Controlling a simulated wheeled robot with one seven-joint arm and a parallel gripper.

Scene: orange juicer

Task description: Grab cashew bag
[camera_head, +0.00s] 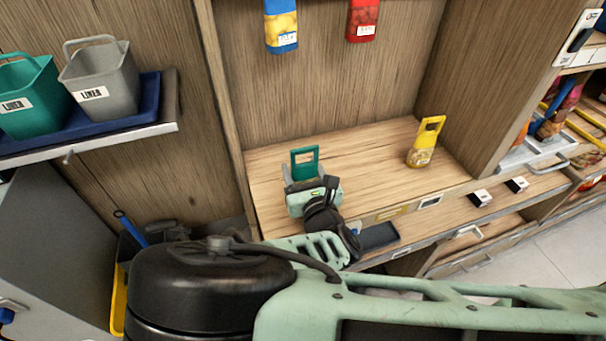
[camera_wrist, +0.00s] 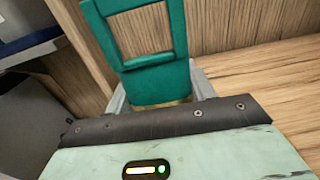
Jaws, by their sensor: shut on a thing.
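A green bag (camera_head: 305,164) with a rectangular handle opening stands upright at the left of the wooden shelf (camera_head: 370,150). It fills the middle of the wrist view (camera_wrist: 162,82). My gripper (camera_head: 308,181) is shut on it, with one grey finger at each side of its lower body. My gripper's body hides the bag's lower front and any label. A yellow bag (camera_head: 423,146) with a similar handle and a picture of pale food on its front stands apart at the right of the same shelf. I cannot read which bag is the cashew one.
A blue-and-yellow pack (camera_head: 282,27) and a red pack (camera_head: 362,20) hang or stand above. Wooden side walls bound the shelf. The board between the two bags is clear. Green (camera_head: 32,97) and grey bins (camera_head: 101,77) stand on a ledge at left.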

